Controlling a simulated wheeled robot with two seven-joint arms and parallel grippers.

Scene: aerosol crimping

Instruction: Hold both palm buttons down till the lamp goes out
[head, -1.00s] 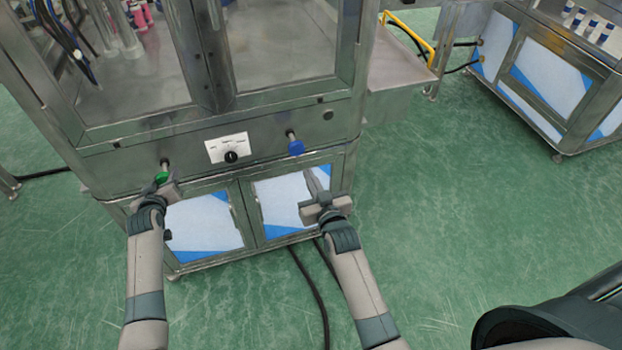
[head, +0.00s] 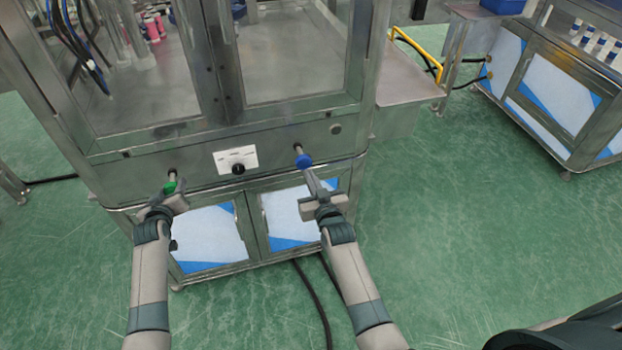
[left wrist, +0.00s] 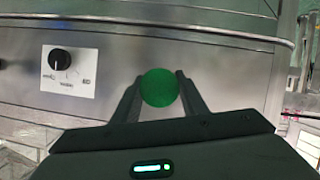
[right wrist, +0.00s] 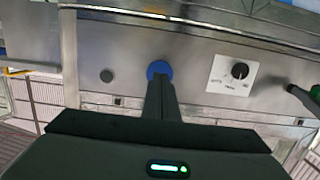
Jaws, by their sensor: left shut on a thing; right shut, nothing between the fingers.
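The green palm button (head: 170,187) sticks out from the left of the machine's front panel. My left gripper (head: 174,197) is shut around it; in the left wrist view the green button (left wrist: 159,88) sits between the two fingers (left wrist: 158,98). The blue palm button (head: 303,161) sticks out on the right of the panel. My right gripper (head: 308,175) is shut and empty, its tips at the blue button. In the right wrist view the closed fingers (right wrist: 160,84) overlap the lower part of the blue button (right wrist: 159,69); whether they press it I cannot tell. I see no lit lamp.
A white plate with a black knob (head: 238,168) sits between the buttons. Cabinet doors (head: 210,238) lie below the panel. A black cable (head: 312,300) runs over the green floor. A second steel machine (head: 560,100) stands at right, with clear floor between.

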